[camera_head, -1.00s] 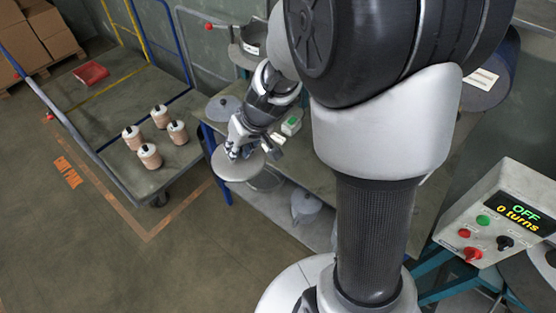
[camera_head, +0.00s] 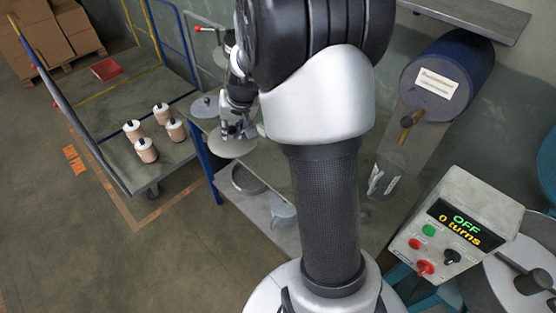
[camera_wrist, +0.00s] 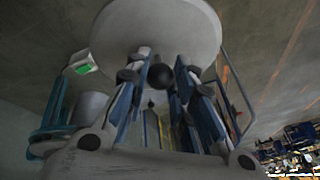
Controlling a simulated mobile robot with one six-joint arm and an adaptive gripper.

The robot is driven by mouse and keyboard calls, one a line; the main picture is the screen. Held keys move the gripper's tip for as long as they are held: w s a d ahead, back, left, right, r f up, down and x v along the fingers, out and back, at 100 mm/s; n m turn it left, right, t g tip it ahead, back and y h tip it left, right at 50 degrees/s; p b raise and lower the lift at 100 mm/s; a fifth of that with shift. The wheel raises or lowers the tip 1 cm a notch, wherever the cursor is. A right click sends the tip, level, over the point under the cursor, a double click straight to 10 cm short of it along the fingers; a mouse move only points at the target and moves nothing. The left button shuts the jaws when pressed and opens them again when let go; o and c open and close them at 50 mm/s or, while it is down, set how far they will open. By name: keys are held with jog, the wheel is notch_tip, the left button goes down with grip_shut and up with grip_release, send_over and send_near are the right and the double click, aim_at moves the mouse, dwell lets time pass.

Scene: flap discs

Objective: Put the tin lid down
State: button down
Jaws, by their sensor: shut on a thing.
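The tin lid is a flat, pale grey disc (camera_head: 228,150) with a dark knob, seen clearly in the wrist view (camera_wrist: 125,28). My gripper (camera_head: 236,131) is shut on the knob, its fingers on either side of it in the wrist view (camera_wrist: 160,76). In the head view the lid looks roughly level at the near left end of the workbench (camera_head: 270,163). I cannot tell whether it touches the bench top. My arm hides much of the bench.
A grey lid-like cone (camera_head: 204,107) sits on the bench behind. A round pan (camera_head: 247,180) and another grey cone (camera_head: 283,214) are on the lower shelf. A cart (camera_head: 120,175) with several spools stands left. A control box (camera_head: 458,230) reading OFF, 0 turns, is right.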

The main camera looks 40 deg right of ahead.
jog(key=s+d+m+h, duration=0.15)
jog(key=d+m, duration=0.35)
jog(key=d, duration=1)
jog(key=shift+h, duration=0.35)
jog(key=shift+w+a+f+b, duration=0.1)
jog(key=shift+f+b, duration=1.8)
jog(key=shift+f, duration=2.75)
jog(key=shift+w+a+f+b, duration=0.1)
jog(key=shift+f+b, duration=1.75)
jog(key=shift+f, duration=2.8)
jog(key=shift+d+f, duration=0.1)
jog(key=shift+f, duration=0.15)
jog(key=c, duration=1.4)
grip_release()
jog(key=shift+o, duration=0.2)
jog(key=shift+r, duration=0.2)
